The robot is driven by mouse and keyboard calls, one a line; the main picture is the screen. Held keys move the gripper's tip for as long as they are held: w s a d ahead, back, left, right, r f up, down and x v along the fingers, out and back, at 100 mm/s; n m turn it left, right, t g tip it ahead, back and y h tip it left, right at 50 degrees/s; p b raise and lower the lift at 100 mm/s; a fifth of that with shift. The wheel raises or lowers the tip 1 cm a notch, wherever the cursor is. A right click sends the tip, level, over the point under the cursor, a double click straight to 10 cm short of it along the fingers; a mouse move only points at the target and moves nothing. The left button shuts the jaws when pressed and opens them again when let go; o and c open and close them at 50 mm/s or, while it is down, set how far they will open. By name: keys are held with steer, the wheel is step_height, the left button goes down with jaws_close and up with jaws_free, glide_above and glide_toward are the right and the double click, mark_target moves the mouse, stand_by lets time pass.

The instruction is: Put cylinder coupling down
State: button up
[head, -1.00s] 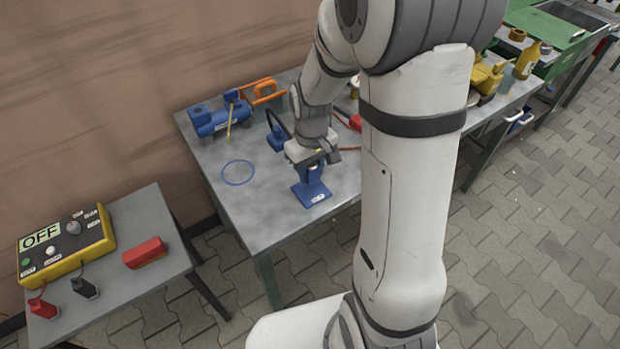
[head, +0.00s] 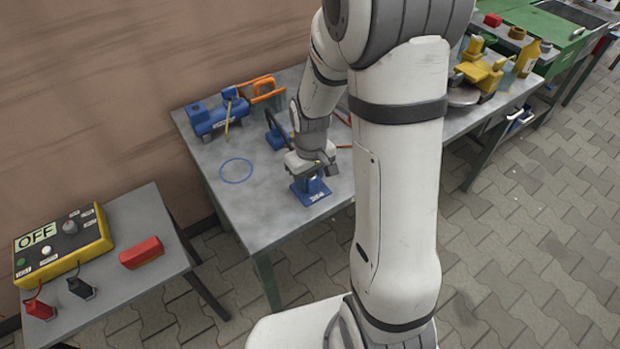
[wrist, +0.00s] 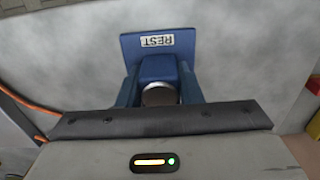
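A blue stand marked REST (head: 318,196) is on the grey table, below my gripper (head: 311,175). In the wrist view its labelled plate (wrist: 128,42) lies ahead of my gripper's dark front edge. A short silver round part, seemingly the cylinder coupling (wrist: 160,96), shows between two blue upright pieces beside a blue block. Its lower part is hidden by my gripper's edge. My gripper is low over the stand. The fingertips cannot be made out clearly, so I cannot tell whether they grip the silver part or whether it touches the stand.
A blue ring (head: 236,170) marks the table left of the stand. A blue pump-like unit (head: 208,118) and an orange-handled item (head: 266,90) stand at the back. A side table holds a yellow box marked OFF (head: 62,243) and a red block (head: 141,252).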

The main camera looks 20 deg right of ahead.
steer(key=o, duration=0.4)
steer(key=shift+o, duration=0.2)
steer(key=shift+r, duration=0.1)
step_height(320, 180, up, 12)
steer(key=p, duration=0.2)
steer(key=s+r+m+t, duration=0.2)
steer(key=s+r, duration=0.5)
steer(key=s, duration=0.6)
steer(key=shift+s+m, duration=0.4)
steer(key=shift+m, duration=0.4)
steer(key=shift+r, duration=0.1)
